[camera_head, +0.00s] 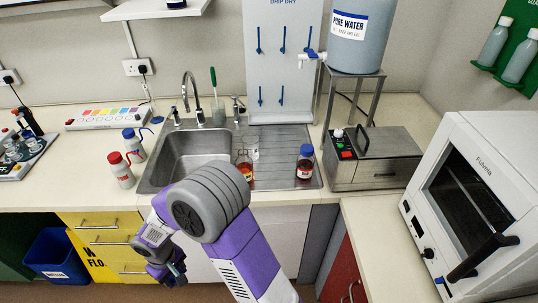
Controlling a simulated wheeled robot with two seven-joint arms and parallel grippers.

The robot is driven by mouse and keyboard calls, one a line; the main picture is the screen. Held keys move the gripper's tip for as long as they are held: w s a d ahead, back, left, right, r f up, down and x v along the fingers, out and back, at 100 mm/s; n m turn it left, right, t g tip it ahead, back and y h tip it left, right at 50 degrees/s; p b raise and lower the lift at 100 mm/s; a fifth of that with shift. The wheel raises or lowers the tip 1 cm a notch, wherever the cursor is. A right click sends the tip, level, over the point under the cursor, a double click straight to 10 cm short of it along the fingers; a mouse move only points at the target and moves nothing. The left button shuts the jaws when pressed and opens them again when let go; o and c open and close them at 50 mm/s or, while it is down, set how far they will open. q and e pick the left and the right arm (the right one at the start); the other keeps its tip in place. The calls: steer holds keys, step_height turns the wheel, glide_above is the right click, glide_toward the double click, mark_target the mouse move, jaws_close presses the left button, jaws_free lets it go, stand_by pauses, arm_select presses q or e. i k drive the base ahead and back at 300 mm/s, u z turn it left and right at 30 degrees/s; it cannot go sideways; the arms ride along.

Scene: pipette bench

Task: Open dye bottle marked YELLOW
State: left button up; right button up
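No bottle label reading YELLOW is legible in the head view. Several small dark items that may be bottles stand at the far left bench edge. One purple-grey arm of mine, seemingly the right, reaches up from the bottom middle. My other gripper is out of view.
A sink (185,153) is at the centre, with the tap behind it. Red-capped (122,172) and blue-capped (134,148) wash bottles stand to its left. A metal bath (375,160) and white oven (475,200) occupy the right. The front-left counter is clear.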

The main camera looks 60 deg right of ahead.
mark_target(244, 163)
steer(key=z, duration=1.35)
